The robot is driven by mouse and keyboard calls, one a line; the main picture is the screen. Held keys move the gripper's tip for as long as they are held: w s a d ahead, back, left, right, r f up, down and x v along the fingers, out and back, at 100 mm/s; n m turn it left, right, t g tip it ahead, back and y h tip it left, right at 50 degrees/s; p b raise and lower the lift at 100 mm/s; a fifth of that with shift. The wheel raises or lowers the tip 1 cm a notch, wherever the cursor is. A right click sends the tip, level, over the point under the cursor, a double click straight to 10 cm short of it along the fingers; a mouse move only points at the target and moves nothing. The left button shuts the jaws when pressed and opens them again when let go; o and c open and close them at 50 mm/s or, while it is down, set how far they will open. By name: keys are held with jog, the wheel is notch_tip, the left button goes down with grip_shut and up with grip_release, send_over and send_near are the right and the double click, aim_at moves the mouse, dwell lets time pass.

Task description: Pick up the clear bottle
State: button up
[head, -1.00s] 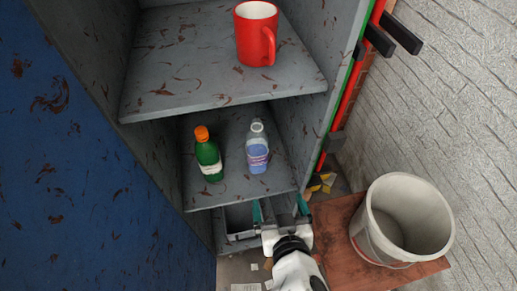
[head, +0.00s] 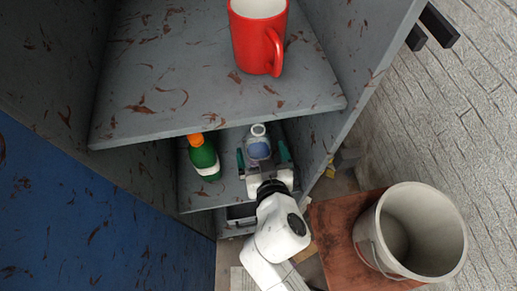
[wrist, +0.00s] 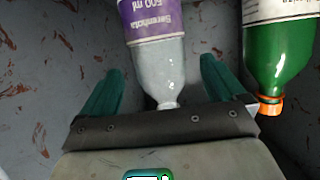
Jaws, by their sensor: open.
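The clear bottle (head: 258,146) stands on the middle shelf of the grey cabinet, and its purple label and clear body show in the wrist view (wrist: 160,62). My gripper (head: 266,158) is at that shelf with one finger on each side of the clear bottle. In the wrist view my gripper (wrist: 160,85) is open, with its two teal fingers apart and the bottle between them. Gaps show on both sides of the bottle. The lower part of the bottle is partly hidden by my gripper in the head view.
A green bottle (head: 205,160) with an orange cap stands just left of my gripper, close to its finger in the wrist view (wrist: 280,55). A red mug (head: 258,38) stands on the shelf above (head: 160,95). A bucket (head: 440,225) sits on a brown surface (head: 335,245) at right.

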jog(key=x, duration=0.6)
jog(key=shift+f+p, duration=0.1)
jog(key=shift+p, duration=0.3)
jog(key=shift+c, duration=0.2)
jog(key=c, duration=1.5)
jog(key=shift+c, duration=0.4)
